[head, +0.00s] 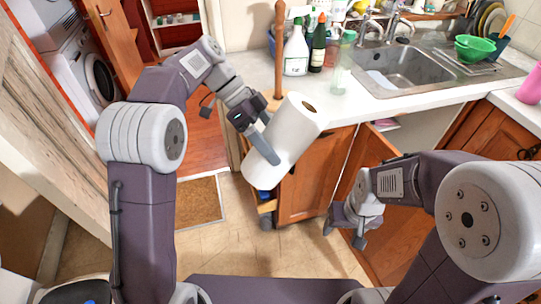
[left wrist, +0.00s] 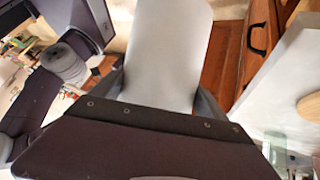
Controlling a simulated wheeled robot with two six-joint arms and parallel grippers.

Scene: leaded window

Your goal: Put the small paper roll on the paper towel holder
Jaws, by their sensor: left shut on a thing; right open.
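The white paper roll (head: 288,138) is tilted in front of the counter edge, its upper end with the brown core leaning right. My left gripper (head: 262,142) is shut on its side; in the left wrist view the roll (left wrist: 168,50) fills the space between the fingers. The paper towel holder (head: 280,45) is an upright wooden rod on the counter's left corner, behind the roll and apart from it. Its base is partly hidden by my gripper and the roll. My right gripper (head: 346,230) is open and empty, low in front of the cabinets.
Bottles (head: 297,48) and a clear green-tinted container (head: 342,62) stand on the counter (head: 370,103) right of the rod. The sink (head: 400,68) lies further right, with a green bowl (head: 474,47) beyond. A cabinet door (head: 372,180) hangs open near my right arm.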

